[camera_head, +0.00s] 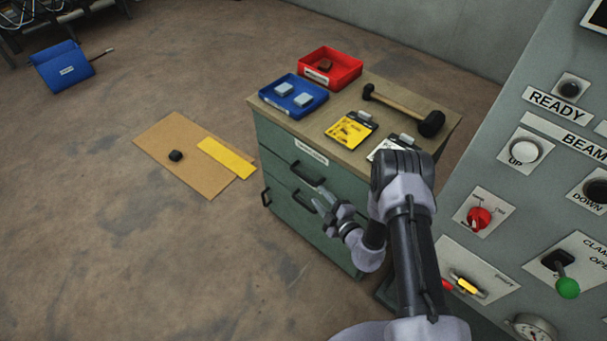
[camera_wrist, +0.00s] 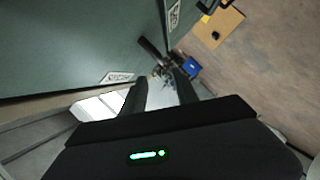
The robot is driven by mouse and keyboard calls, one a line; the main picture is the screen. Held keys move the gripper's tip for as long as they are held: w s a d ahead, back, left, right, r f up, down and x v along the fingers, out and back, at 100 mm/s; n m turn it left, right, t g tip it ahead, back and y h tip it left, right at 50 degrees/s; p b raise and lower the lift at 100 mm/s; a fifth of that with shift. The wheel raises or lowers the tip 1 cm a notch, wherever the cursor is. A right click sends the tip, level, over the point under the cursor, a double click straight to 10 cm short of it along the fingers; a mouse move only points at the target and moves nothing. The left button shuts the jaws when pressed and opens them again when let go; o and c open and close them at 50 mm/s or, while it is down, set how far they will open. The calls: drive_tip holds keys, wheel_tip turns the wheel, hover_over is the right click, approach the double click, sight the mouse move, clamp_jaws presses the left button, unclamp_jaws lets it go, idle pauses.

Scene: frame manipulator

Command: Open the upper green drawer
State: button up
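The green cabinet (camera_head: 280,145) stands in the middle of the head view, its drawer fronts facing front left. The upper green drawer looks closed, with a dark bar handle (camera_head: 307,175) below a white label (camera_head: 311,152). My gripper (camera_head: 322,200) is close to the cabinet front, just below and right of that handle, and partly hides the front. In the wrist view, the two dark fingers (camera_wrist: 162,88) are spread apart with nothing visibly held between them. A dark handle bar (camera_wrist: 150,47) lies beyond the fingertips; I cannot tell whether they touch it.
The cabinet top holds a red bin (camera_head: 330,68), a blue bin (camera_head: 293,95), a mallet (camera_head: 405,108) and yellow packaging (camera_head: 350,130). A control panel (camera_head: 540,180) stands close on the right. Floor left of the cabinet is mostly free, with a cardboard sheet (camera_head: 165,138).

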sight(302, 175)
drive_tip(key=b+x, duration=0.4)
drive_tip(key=x, duration=0.8)
drive_tip(key=shift+a+f, duration=0.1)
drive_tip(key=shift+f, duration=0.05)
drive_tip(key=shift+w+a, duration=0.3)
drive_tip(key=shift+w, duration=0.15)
drive_tip(key=shift+c, duration=0.5)
clamp_jaws()
